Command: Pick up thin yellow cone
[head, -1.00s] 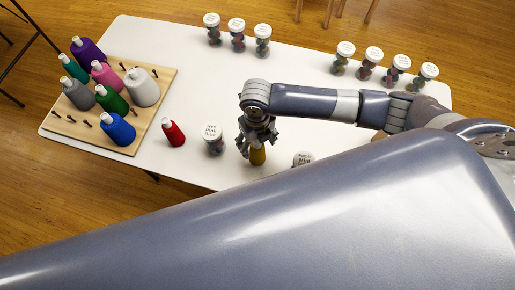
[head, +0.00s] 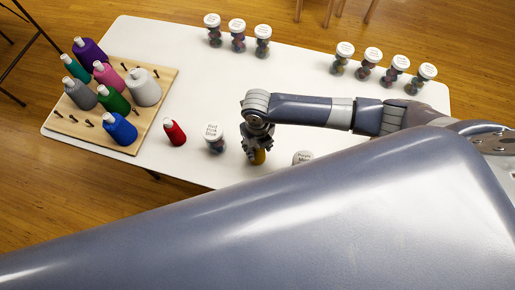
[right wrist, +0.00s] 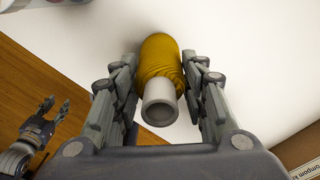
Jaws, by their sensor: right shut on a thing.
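The thin yellow cone (head: 259,157) stands near the front edge of the white table, mostly covered by my right gripper (head: 258,146) in the head view. In the right wrist view the yellow cone (right wrist: 161,62), with its pale hollow tip towards the camera, is between the two fingers of my right gripper (right wrist: 163,85), which is shut on it. I cannot tell whether its base is off the table. My left gripper (right wrist: 47,116) shows at the left of the right wrist view, away from the cone, its fingers apart and empty.
A red cone (head: 174,133) and a lidded jar (head: 215,140) stand left of my right gripper. Another jar (head: 302,157) is close on its right, partly hidden. A wooden peg board (head: 160,88) holds several cones. More jars line the back edge. The table's middle (head: 210,90) is clear.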

